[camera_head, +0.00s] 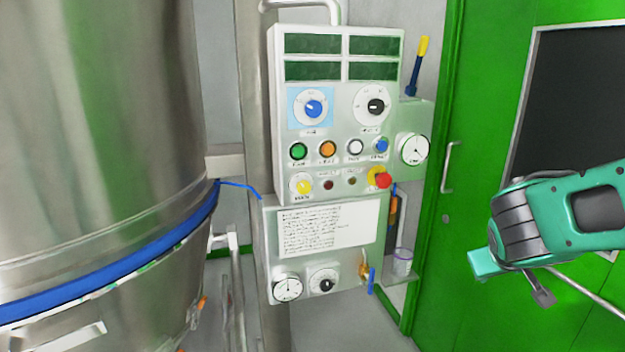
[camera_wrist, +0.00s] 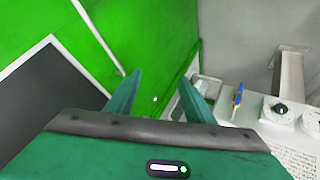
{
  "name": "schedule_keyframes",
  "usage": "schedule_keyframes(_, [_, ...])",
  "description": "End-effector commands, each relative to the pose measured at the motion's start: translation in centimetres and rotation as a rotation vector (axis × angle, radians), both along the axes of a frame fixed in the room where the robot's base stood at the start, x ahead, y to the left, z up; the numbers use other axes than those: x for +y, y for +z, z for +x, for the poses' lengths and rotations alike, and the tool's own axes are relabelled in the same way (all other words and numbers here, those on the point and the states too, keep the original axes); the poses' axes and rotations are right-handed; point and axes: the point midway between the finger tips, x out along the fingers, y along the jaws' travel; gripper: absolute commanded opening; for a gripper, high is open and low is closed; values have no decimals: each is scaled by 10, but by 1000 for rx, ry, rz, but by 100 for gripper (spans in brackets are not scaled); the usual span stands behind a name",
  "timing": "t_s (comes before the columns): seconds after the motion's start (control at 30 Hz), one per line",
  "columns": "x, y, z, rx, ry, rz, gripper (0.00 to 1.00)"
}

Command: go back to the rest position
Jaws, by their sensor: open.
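My gripper (camera_wrist: 157,97) shows in the wrist view with its two teal fingers apart and nothing between them. The green door lies beyond the fingers. In the head view my teal and grey arm comes in from the right edge, in front of the green door and to the right of the control panel. There the fingertips are only partly visible. The gripper touches nothing that I can see.
A white control panel (camera_head: 336,120) with knobs and buttons stands at the centre. A large steel vessel (camera_head: 95,120) with a blue band fills the left. The green door (camera_head: 475,90) has a handle (camera_head: 450,167) and a dark window (camera_head: 575,100). A small shelf holds a clear cup (camera_head: 402,262).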

Motion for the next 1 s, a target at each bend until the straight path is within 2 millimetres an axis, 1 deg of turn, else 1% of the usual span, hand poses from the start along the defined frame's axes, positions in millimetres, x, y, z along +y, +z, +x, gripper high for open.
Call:
schedule_keyframes(0.03, [-17,-5,-26,45,-78,61,48])
schedule_keyframes(0.07, [-24,-9,-42,77,-119,98,48])
schedule_keyframes(0.1, [-30,-14,-63,118,-170,149,48])
schedule_keyframes(0.17, [-36,-19,-95,176,-244,227,48])
schedule_keyframes(0.2, [-38,-22,-116,215,-289,280,48])
schedule_keyframes(0.27, [-37,-25,-146,271,-348,356,48])
schedule_keyframes(0.3, [-34,-26,-165,305,-383,403,48])
schedule_keyframes(0.4, [-25,-26,-205,379,-451,507,48])
schedule_keyframes(0.5, [-16,-24,-231,430,-488,579,48])
schedule_keyframes(0.6, [-10,-23,-246,462,-508,619,48])
schedule_keyframes(0.67, [-8,-22,-250,471,-512,630,48])
schedule_keyframes(1.0, [-7,-22,-252,476,-513,633,48])
